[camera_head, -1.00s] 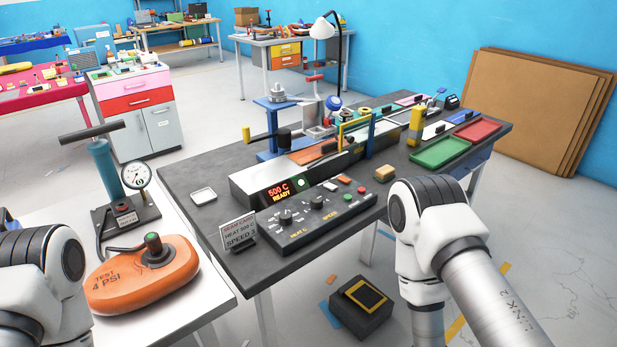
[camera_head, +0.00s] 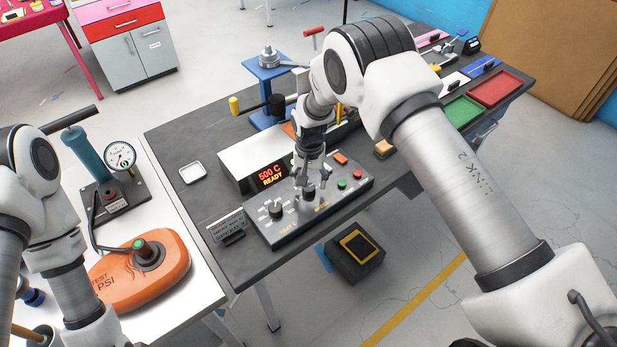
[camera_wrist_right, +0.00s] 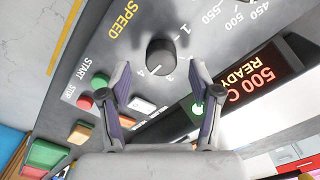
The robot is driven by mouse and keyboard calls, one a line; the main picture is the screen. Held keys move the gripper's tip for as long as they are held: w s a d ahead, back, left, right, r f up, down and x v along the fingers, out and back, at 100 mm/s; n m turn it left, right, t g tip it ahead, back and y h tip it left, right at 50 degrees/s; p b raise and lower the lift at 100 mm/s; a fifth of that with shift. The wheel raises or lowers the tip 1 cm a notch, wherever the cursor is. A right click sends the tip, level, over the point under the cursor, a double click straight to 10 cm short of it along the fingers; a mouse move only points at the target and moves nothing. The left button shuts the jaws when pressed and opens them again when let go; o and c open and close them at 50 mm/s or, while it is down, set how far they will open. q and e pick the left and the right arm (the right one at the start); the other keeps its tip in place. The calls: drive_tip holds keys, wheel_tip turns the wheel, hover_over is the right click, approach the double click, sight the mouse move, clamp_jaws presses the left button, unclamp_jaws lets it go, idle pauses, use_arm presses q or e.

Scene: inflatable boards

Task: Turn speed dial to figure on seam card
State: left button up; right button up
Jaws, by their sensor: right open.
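The speed dial (camera_wrist_right: 160,57) is a black round knob on the dark control panel (camera_head: 262,226). In the wrist view it sits just beyond the tips of my right gripper (camera_wrist_right: 160,80), which is open, with a finger to either side and nothing held. Numbers ring the dial; its pointer setting is unclear. In the head view my right gripper (camera_head: 312,182) points down over the dial, largely hiding it. The seam card (camera_head: 228,227) stands at the panel's left; its figures are too small to read now, but the earlier head view shows "SPEED 3". My left gripper is out of view.
The heat dial (camera_head: 275,209) is left of the speed dial. Green and red buttons (camera_head: 357,174) lie to its right. A welder display (camera_head: 270,175) reads 500 C READY behind. An orange inflatable (camera_head: 125,275) and pump (camera_head: 92,165) occupy the white table.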

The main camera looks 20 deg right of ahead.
sight(309, 188)
wheel_tip(309, 188, down, 3)
drive_tip(key=shift+w+r, duration=0.1)
drive_tip(key=shift+r, duration=0.05)
drive_tip(key=shift+w, duration=0.2)
drive_tip(key=shift+s, duration=0.25)
drive_tip(key=c, duration=1.1)
drive_tip(key=shift+n, duration=0.3)
drive_tip(key=shift+c, duration=0.2)
drive_tip(key=shift+n+b, duration=0.6)
drive_tip(key=shift+n, duration=0.3)
drive_tip(key=n+b, duration=0.1)
drive_tip(key=n, duration=0.1)
drive_tip(key=shift+n, duration=0.3)
drive_tip(key=n+b, duration=0.1)
drive_tip(key=n, duration=0.2)
drive_tip(key=shift+s+n, duration=0.1)
drive_tip(key=shift+n, duration=1.7)
